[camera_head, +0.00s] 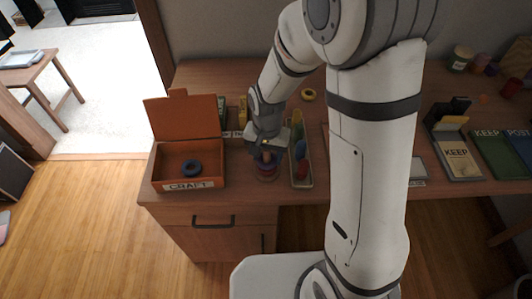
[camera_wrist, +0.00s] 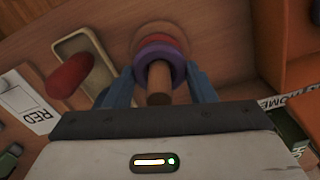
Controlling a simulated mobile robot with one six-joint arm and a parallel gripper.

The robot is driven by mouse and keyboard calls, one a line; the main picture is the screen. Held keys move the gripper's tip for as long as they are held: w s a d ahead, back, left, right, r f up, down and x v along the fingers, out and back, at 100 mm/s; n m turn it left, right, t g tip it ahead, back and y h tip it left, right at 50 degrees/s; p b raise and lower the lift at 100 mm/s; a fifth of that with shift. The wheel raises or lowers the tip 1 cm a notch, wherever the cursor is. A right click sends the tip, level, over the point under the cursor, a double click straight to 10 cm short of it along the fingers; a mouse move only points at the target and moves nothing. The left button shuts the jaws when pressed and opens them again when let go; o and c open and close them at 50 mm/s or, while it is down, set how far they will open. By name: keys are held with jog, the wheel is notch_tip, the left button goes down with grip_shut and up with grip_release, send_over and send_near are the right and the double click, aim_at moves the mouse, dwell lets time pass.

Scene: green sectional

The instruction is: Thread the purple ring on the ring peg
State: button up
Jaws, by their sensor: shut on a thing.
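The purple ring (camera_wrist: 179,68) is between the two blue fingers of my gripper (camera_wrist: 160,77) in the wrist view. The fingers are shut on its opposite sides. The wooden ring peg (camera_wrist: 159,88) points toward the wrist camera and comes through the purple ring, so the ring is around the peg. A red ring (camera_wrist: 157,41) and a round wooden base (camera_wrist: 143,30) show behind the purple ring. Whether the purple ring touches the red one, I cannot tell. In the head view my gripper (camera_head: 267,157) is low over the peg near the desk's front edge, largely hiding the stack.
An open orange box (camera_head: 165,176) labelled CRAFT, with a dark blue ring (camera_head: 192,168) in it, stands to the left. A narrow tray (camera_head: 303,184) with several coloured items is close on the right. A yellow ring (camera_head: 309,94) lies farther back.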

jog(key=shift+f, duration=0.4)
jog(key=o, duration=1)
jog(key=shift+r, duration=3.95)
